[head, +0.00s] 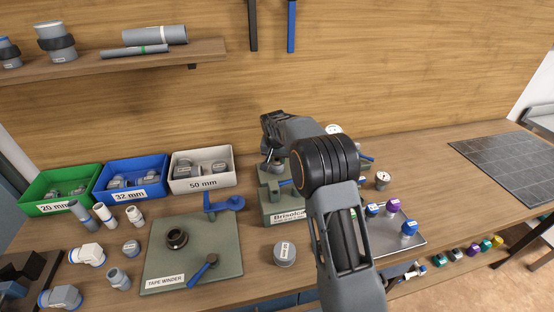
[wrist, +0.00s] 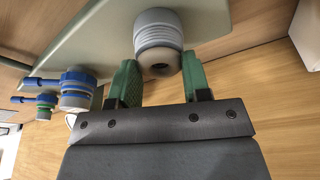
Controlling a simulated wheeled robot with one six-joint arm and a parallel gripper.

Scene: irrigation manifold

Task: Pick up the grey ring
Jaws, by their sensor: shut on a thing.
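In the wrist view, a light grey ribbed ring-shaped part (wrist: 157,36), with a narrower end and a dark hole, sits between the green fingers of my gripper (wrist: 160,62). I take it to be the grey ring. In the head view, my gripper (head: 271,151) is partly hidden by my arm, at the back of the green labelled stand (head: 283,213); the ring is not clear there.
Green (head: 60,205), blue (head: 130,193) and white (head: 202,184) bins stand at the left back. A tape winder board (head: 165,272) and a round grey cap (head: 285,254) lie in front. Blue-handled valves (wrist: 76,88) are near my gripper. A dark grid mat (head: 500,165) lies at right.

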